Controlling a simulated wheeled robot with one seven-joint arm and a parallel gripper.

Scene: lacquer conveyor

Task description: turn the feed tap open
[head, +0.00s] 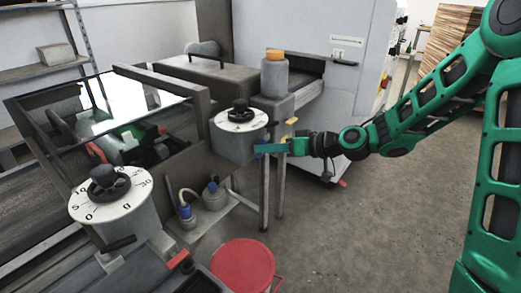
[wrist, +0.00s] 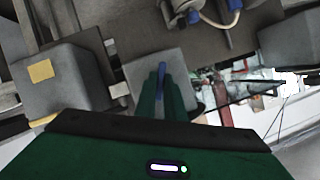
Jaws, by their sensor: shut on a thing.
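The feed tap appears to be the small blue lever (wrist: 162,76) between my fingertips in the wrist view. My gripper (wrist: 163,92) has its green fingers shut on this lever, against a grey box-shaped housing (wrist: 187,70). In the head view my gripper (head: 262,149) reaches in from the right, beside the lower right side of the grey housing (head: 233,149) with a round dial (head: 240,119) on top. Most of the lever is hidden by my fingers, and its turned angle is hard to tell.
A second dial housing (head: 115,212) stands at the front left. A grey canister with an orange cap (head: 275,75) stands behind the housing. A red drum (head: 243,268) is on the floor below. Floor to the right is clear.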

